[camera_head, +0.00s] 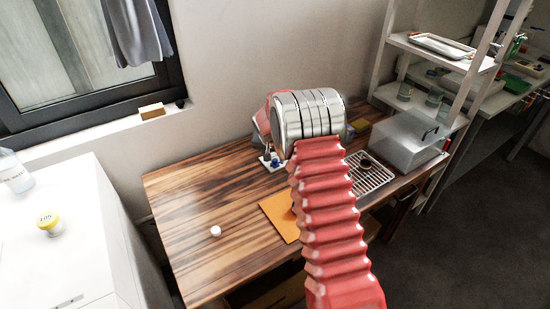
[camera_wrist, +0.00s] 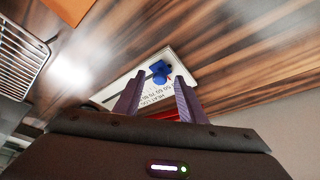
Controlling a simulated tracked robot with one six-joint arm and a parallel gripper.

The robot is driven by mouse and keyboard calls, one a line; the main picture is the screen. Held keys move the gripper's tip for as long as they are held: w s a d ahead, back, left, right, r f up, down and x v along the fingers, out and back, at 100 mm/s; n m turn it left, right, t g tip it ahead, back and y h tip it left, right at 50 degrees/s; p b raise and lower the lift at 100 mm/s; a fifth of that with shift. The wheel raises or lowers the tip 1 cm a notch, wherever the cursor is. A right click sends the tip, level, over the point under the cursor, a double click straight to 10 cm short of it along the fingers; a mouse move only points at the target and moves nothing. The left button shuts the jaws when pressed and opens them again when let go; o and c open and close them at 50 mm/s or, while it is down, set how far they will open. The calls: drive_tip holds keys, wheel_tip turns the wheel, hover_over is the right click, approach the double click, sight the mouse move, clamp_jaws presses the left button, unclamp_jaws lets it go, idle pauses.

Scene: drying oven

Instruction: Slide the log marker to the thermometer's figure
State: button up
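The log board (camera_wrist: 118,89) is a white plate on the wooden table, with printed figures partly readable and upside down in the wrist view. The blue log marker (camera_wrist: 160,70) sits on it. In the head view the board (camera_head: 264,164) and the marker (camera_head: 275,162) show small, just left of my arm. My gripper (camera_wrist: 157,84) is open in the wrist view. Its two dark fingers stand apart, with the marker in line with the gap, just beyond the tips; contact cannot be told. I cannot make out a thermometer.
An orange mat (camera_head: 277,215) and a wire rack (camera_head: 367,178) lie on the table (camera_head: 190,205). A small white cap (camera_head: 215,231) is at its front left. A clear box (camera_head: 408,145) stands at right. The table's left part is mostly clear.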

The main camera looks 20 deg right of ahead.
clamp_jaws()
idle(0.5)
